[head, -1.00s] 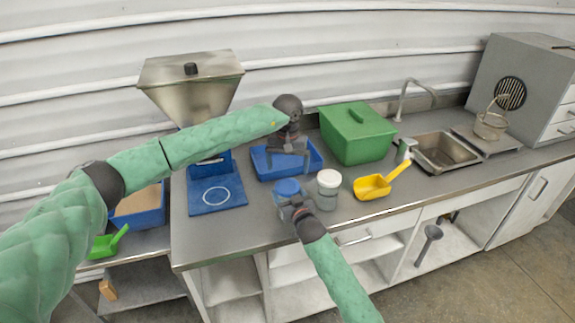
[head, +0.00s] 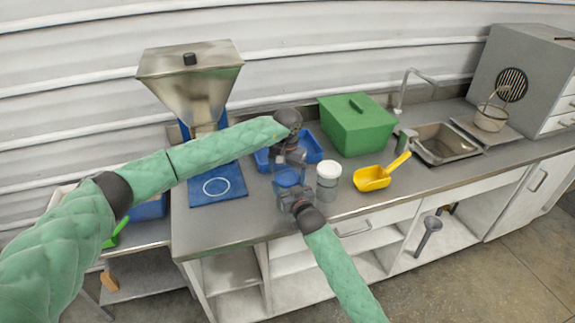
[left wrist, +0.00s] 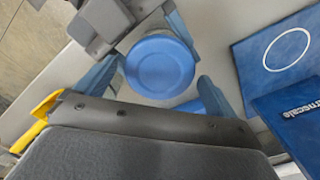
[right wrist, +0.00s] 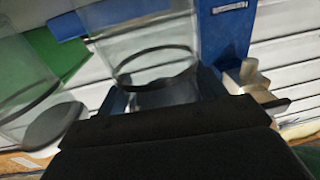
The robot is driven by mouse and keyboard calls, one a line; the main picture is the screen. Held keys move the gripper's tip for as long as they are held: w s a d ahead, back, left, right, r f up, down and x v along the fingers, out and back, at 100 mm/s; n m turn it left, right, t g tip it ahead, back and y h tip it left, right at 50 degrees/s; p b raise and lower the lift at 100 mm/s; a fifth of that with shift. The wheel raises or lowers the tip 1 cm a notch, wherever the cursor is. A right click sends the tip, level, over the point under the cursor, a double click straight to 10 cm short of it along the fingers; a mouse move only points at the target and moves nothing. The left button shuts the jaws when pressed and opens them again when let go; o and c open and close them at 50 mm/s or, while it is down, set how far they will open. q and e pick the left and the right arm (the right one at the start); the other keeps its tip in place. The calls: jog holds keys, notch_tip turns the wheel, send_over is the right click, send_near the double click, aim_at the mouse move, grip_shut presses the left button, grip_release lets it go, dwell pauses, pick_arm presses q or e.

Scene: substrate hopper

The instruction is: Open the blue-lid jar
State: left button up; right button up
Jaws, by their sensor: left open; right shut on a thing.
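The blue-lid jar stands on the counter; its blue lid (head: 288,177) is seen from above in the left wrist view (left wrist: 159,66) and is on the jar. My right gripper (head: 293,196) is shut on the jar's clear body (right wrist: 150,50) from the front. My left gripper (head: 287,160) is open above the jar, its fingers pointing down. In the left wrist view its two fingers (left wrist: 160,85) lie on either side of the lid; I cannot tell whether they touch it.
A white-lid jar (head: 328,182) stands close on the right, with a yellow scoop (head: 372,179) beyond it. A blue tray (head: 314,146) and a green bin (head: 356,125) are behind. The front-left counter is clear.

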pick_arm(q)
jog(key=shift+f, duration=0.45)
jog(key=c, duration=1)
